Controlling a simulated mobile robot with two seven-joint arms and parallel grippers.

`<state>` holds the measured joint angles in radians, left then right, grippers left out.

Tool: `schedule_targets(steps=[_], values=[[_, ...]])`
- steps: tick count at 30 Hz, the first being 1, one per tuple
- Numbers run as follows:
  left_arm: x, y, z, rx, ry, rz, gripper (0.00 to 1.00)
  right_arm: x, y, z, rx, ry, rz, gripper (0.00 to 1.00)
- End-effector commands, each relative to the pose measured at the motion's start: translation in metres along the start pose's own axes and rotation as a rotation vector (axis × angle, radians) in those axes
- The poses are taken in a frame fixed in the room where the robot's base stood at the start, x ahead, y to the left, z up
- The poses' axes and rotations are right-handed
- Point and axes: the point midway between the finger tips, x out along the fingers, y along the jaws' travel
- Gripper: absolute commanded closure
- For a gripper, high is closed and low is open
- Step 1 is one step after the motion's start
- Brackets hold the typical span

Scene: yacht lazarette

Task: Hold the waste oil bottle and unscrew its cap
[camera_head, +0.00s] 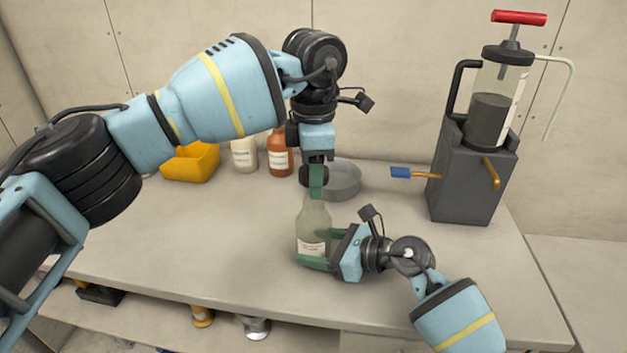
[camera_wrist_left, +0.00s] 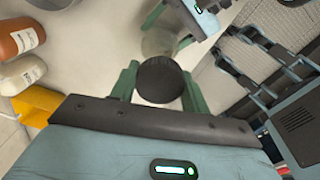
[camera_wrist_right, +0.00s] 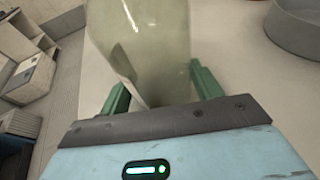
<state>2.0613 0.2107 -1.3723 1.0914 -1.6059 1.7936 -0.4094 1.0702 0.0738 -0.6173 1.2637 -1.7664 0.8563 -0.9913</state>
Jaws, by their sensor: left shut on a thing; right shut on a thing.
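The waste oil bottle (camera_head: 314,220), greenish glass with a pale label, stands upright on the bench. My right gripper (camera_head: 316,262) is shut around its lower body from the right; the right wrist view shows the bottle (camera_wrist_right: 145,50) between the green fingers. My left gripper (camera_head: 316,183) points down above the bottle. In the left wrist view its fingers are shut on the dark round cap (camera_wrist_left: 160,80), with the bottle (camera_wrist_left: 158,42) beyond it. The neck is partly hidden, so I cannot tell whether the cap is seated on it.
A yellow bin (camera_head: 190,163), a white bottle (camera_head: 244,155) and a red-brown bottle (camera_head: 280,160) stand at the back. A round grey dish (camera_head: 345,183) is just behind the bottle. A hand-pump extractor (camera_head: 498,105) on a grey stand (camera_head: 465,185) is at right. The left front bench is clear.

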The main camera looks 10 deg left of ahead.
Motion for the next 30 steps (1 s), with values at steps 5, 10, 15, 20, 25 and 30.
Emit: schedule_targets(steps=[5,10,15,20,25,30], values=[[-0.003,0.000,0.000,0.000,0.001,-0.001,0.86,0.000,0.000,-0.001,0.000,0.001,0.000,0.77],[-0.003,0.000,0.000,-0.001,0.000,-0.001,0.86,0.000,0.000,-0.001,0.000,0.001,0.000,0.28],[-0.003,0.000,0.000,-0.001,0.000,-0.001,0.86,0.000,0.000,0.000,0.000,0.000,0.000,0.11],[-0.003,0.000,0.000,-0.001,0.000,-0.001,0.86,0.000,0.000,0.000,0.000,0.000,0.000,0.11],[-0.003,0.000,0.000,-0.001,0.000,-0.001,0.86,-0.005,-0.001,0.000,-0.001,0.000,-0.001,0.11],[-0.003,0.000,0.000,-0.001,0.000,-0.001,0.86,-0.026,-0.001,-0.001,-0.002,0.001,-0.003,0.11]])
